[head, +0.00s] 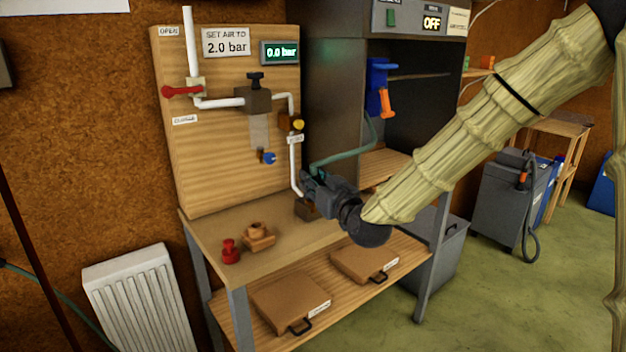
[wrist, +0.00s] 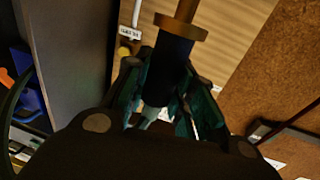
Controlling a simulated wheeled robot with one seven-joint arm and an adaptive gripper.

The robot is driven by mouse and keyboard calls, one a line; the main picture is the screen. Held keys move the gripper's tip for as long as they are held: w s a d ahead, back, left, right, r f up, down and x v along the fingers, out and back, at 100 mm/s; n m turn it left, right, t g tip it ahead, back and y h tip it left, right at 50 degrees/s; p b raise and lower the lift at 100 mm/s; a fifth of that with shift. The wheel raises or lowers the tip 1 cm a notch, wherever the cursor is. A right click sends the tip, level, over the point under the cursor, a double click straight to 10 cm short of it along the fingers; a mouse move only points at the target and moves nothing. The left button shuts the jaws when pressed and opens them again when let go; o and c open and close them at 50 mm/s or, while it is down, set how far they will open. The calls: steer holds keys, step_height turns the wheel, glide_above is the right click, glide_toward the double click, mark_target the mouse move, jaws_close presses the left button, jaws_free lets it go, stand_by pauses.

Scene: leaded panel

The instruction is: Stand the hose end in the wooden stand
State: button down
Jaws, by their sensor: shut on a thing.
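My gripper (head: 312,190) is above the right part of the bench, in front of the pipe board. In the wrist view my gripper (wrist: 165,105) is shut around the hose end (wrist: 167,68), a dark sleeve with a brass collar and stem. In the head view the fingers mostly hide the hose end. The green hose (head: 342,155) runs from it up toward the blue holder at right. The wooden stand (head: 259,241), a small block with a raised round top, sits on the bench left of and below my gripper, apart from it.
A red fitting (head: 231,252) stands left of the stand. A dark brown block (head: 306,209) is just below my gripper. The pipe board (head: 235,150), with valves and a 0.0 bar display (head: 280,52), rises behind.

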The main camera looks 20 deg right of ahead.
steer(key=shift+w+a+r, duration=0.1)
steer(key=shift+a+r, duration=0.2)
steer(key=shift+a, duration=0.1)
steer(key=w+a+r+p, duration=0.1)
steer(key=w+a+p, duration=0.1)
steer(key=a, duration=0.4)
steer(key=w+a+p, duration=0.2)
steer(key=w+a, duration=0.1)
steer(key=a, duration=0.4)
steer(key=shift+w+a+r+p, duration=0.2)
steer(key=shift+r+p, duration=0.1)
steer(key=shift+r, duration=0.1)
steer(key=shift+f+b, duration=2.05)
steer(key=shift+f, duration=0.85)
steer(key=shift+f+b, duration=1.55)
steer(key=shift+f, duration=0.45)
steer(key=c, duration=1.1)
jaws_free()
